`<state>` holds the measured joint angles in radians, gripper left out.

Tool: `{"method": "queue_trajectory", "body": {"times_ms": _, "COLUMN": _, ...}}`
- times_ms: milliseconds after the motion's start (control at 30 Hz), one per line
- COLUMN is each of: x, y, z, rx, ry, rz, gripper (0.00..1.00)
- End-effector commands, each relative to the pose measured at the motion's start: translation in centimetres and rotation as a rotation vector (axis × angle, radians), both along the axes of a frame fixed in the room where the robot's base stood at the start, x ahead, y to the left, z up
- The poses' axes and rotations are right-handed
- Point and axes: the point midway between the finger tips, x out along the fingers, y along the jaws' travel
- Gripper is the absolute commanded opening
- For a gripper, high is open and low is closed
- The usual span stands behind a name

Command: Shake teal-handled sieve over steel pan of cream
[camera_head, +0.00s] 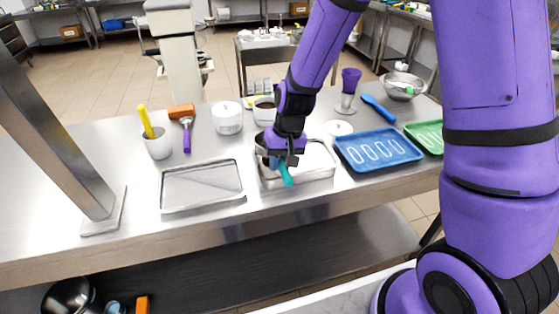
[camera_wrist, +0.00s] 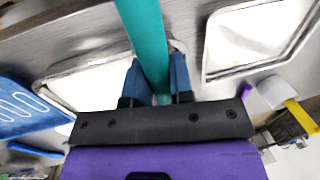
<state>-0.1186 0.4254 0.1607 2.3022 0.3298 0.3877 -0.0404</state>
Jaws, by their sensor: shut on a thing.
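The sieve's teal handle (camera_head: 286,175) sticks out toward the front from my gripper (camera_head: 281,160), which is shut on it. In the wrist view the teal handle (camera_wrist: 147,40) runs between the two blue fingers of my gripper (camera_wrist: 154,80). The sieve's bowl is mostly hidden behind my gripper in the head view. The steel pan (camera_head: 320,178) lies beneath and to the right of my gripper, with pale content inside. It also shows in the wrist view, left of the handle (camera_wrist: 85,85). I cannot tell how high the sieve is above the pan.
An empty shallow steel tray (camera_head: 202,188) lies left of the pan. A blue tray (camera_head: 377,149) and a green tray (camera_head: 428,135) lie to the right. White pots (camera_head: 227,118), a purple-handled tool (camera_head: 186,138) and a cup with a yellow handle (camera_head: 157,146) stand behind. A metal post (camera_head: 62,130) rises at left.

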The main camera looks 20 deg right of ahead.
Motion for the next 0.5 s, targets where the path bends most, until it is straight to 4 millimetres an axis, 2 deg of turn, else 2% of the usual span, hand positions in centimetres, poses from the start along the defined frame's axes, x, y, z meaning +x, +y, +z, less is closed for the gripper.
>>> {"method": "queue_trajectory", "body": {"times_ms": 100, "x": -1.6, "y": 0.0, "z": 0.0, "rx": 0.0, "ry": 0.0, "rz": 0.001, "gripper": 0.0}}
{"method": "queue_trajectory", "body": {"times_ms": 200, "x": -2.1, "y": 0.0, "z": 0.0, "rx": 0.0, "ry": 0.0, "rz": 0.001, "gripper": 0.0}}
{"method": "queue_trajectory", "body": {"times_ms": 267, "x": -1.8, "y": 0.0, "z": 0.0, "rx": 0.0, "ry": -0.001, "rz": 0.001, "gripper": 0.0}}
{"method": "queue_trajectory", "body": {"times_ms": 500, "x": 1.1, "y": 0.0, "z": 0.0, "rx": 0.0, "ry": -0.001, "rz": 0.0, "gripper": 0.0}}
